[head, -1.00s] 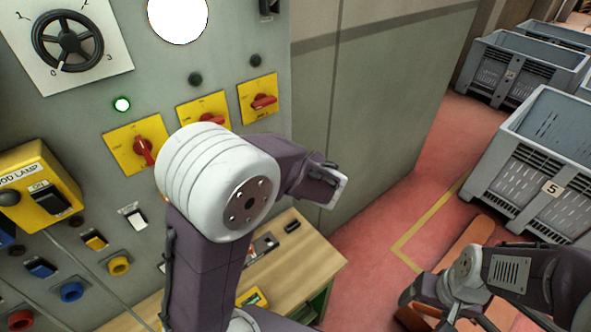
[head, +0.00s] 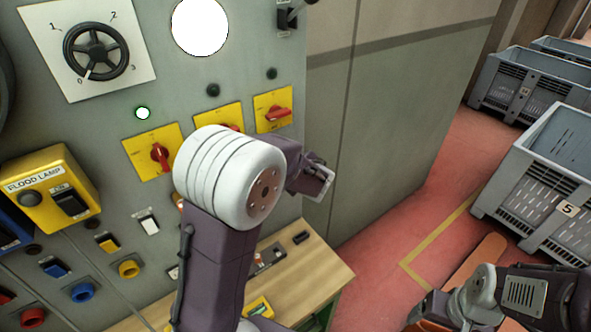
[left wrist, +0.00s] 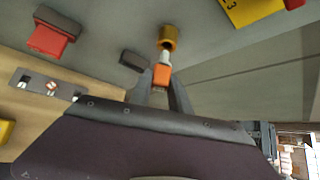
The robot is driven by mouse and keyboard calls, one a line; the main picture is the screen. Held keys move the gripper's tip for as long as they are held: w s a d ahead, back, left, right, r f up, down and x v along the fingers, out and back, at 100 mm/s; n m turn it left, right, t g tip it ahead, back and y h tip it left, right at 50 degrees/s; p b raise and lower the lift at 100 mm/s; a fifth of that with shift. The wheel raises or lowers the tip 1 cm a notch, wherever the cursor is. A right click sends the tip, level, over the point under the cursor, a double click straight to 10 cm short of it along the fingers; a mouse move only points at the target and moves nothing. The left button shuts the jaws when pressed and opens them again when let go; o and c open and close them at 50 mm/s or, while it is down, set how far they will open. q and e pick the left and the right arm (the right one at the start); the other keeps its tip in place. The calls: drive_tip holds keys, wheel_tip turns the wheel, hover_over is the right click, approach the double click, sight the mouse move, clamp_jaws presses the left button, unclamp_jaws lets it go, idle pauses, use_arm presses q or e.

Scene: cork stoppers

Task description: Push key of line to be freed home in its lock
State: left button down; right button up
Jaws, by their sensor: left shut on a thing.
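In the left wrist view, my left gripper (left wrist: 160,84) is shut on an orange key (left wrist: 161,75). The key's pale metal shank points at an orange lock ring (left wrist: 168,38) on the grey panel. The shank's end meets the ring's mouth; I cannot tell how deep it sits.
The panel carries yellow-plated red switches (head: 160,157), a flood lamp box (head: 50,190), a blue ring (head: 82,292) and a yellow ring (head: 128,268). A wooden desk (head: 320,275) stands below. Grey crates (head: 545,165) stand on the red floor at right.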

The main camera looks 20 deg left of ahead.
use_arm(q)
drive_tip(key=shift+b, duration=0.4)
idle(0.7)
drive_tip(key=shift+w+a, duration=0.4)
drive_tip(key=shift+a, duration=0.25)
drive_tip(key=shift+w+a, duration=0.35)
drive_tip(key=shift+a, duration=0.3)
idle(1.8)
drive_tip(key=c, duration=1.1)
unclamp_jaws()
drive_tip(key=shift+c, duration=0.2)
drive_tip(key=v, duration=0.9)
drive_tip(key=shift+b, duration=0.3)
drive_tip(key=shift+w, duration=0.1)
drive_tip(key=shift+d, duration=0.1)
